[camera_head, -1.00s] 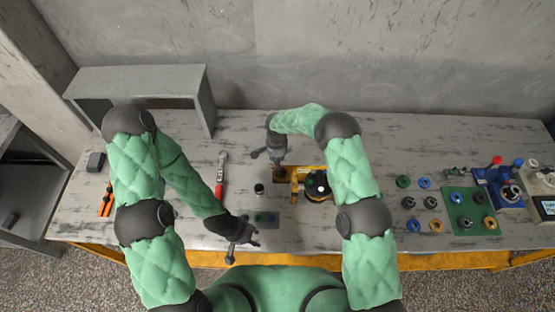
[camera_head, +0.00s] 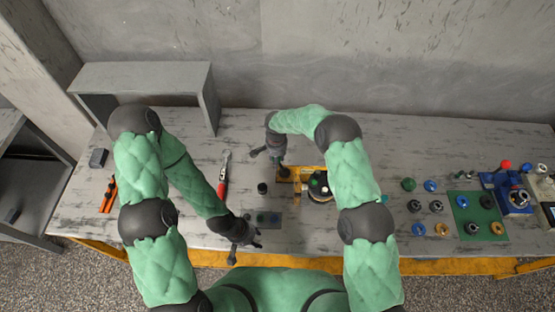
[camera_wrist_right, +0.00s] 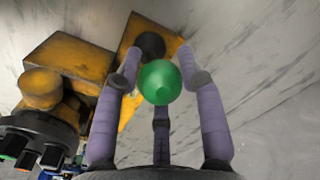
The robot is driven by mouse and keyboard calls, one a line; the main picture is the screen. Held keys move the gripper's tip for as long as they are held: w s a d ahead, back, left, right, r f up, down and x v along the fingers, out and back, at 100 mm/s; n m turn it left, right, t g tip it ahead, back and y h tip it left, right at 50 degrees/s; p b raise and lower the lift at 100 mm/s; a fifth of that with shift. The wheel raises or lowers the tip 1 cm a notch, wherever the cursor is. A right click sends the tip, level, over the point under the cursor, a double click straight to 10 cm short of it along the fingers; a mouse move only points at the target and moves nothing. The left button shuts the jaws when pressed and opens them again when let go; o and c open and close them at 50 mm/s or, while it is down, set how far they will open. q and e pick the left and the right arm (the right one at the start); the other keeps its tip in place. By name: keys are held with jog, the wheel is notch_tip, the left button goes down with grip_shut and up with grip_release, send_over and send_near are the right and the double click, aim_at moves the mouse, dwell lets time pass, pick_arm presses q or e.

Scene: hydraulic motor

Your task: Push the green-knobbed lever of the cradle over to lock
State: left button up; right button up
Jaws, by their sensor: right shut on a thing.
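The yellow cradle (camera_head: 297,187) stands near the middle of the table with the dark round motor (camera_head: 320,196) in it. The cradle's yellow block (camera_wrist_right: 70,65) also shows in the right wrist view. The lever's green knob (camera_wrist_right: 160,82) sits between the three fingers of my right gripper (camera_wrist_right: 160,75), which is shut on it. In the head view my right gripper (camera_head: 272,160) is at the cradle's left end, and I cannot make out the knob there. My left gripper (camera_head: 244,246) has its fingers apart, empty, near the table's front edge.
A small dark mat (camera_head: 266,218) and a dark cylinder (camera_head: 262,188) lie left of the cradle. A red-handled tool (camera_head: 223,178) is further left. Several coloured rings, a green tray (camera_head: 475,229) and a blue fixture (camera_head: 515,198) are at the right.

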pick_arm(q)
jog(key=shift+f+b, duration=0.45)
jog(key=shift+f, duration=0.1)
pick_arm(e)
jog(key=shift+a+f, duration=0.2)
jog(key=shift+a, duration=0.35)
pick_arm(q)
jog(key=shift+f, duration=0.2)
pick_arm(e)
jog(key=shift+a, duration=0.1)
pick_arm(q)
jog(key=shift+f+b, duration=0.7)
jog(key=shift+b, duration=0.2)
pick_arm(e)
jog(key=shift+a+f, duration=0.35)
jog(key=shift+a, duration=0.2)
jog(key=o, duration=0.7)
jog(key=shift+o, duration=0.2)
pick_arm(q)
jog(key=shift+r+p, duration=0.65)
pick_arm(e)
jog(key=shift+r, duration=2.95)
pick_arm(q)
jog(key=shift+s, duration=0.1)
pick_arm(e)
jog(key=shift+s, duration=0.1)
